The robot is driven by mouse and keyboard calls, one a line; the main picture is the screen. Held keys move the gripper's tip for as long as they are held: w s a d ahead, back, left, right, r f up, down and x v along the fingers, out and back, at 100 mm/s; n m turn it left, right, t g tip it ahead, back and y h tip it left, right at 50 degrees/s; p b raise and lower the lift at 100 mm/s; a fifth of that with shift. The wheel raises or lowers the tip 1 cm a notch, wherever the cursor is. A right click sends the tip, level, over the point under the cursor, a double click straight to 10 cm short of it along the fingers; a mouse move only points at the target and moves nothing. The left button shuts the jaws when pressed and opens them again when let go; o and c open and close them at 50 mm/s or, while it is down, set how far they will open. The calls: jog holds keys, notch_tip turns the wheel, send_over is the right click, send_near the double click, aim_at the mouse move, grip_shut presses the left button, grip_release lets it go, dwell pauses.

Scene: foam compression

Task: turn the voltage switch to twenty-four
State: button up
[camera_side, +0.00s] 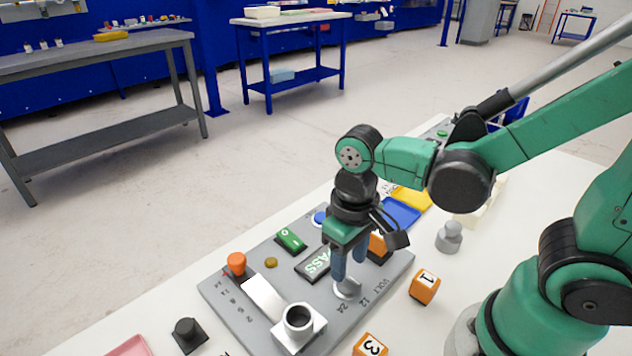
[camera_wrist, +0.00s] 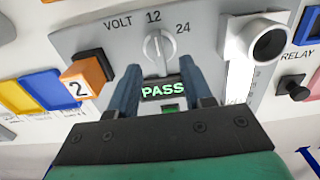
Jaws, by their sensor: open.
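The voltage switch (camera_wrist: 157,47) is a round light-grey knob with a raised bar, on a grey panel (camera_wrist: 90,42). Its bar points up at the mark 12; the mark 24 is to its right in the wrist view. The switch also shows in the side view (camera_side: 347,290), just below my fingertips. My gripper (camera_wrist: 160,64) is open, with one blue finger on each side of the switch's lower part. In the side view my gripper (camera_side: 349,271) points down at the switch. I cannot tell whether the fingers touch it.
A PASS display (camera_wrist: 163,91) is lit green beside the switch. An orange cube marked 2 (camera_wrist: 80,86) sits near the left finger. A white block with a round black opening (camera_side: 299,322) and an orange-knobbed lever (camera_side: 237,263) are on the panel. Cube 1 (camera_side: 424,287) lies beside it.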

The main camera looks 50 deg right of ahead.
aim_at(348, 275)
jog(key=shift+f, duration=1.55)
grip_shut()
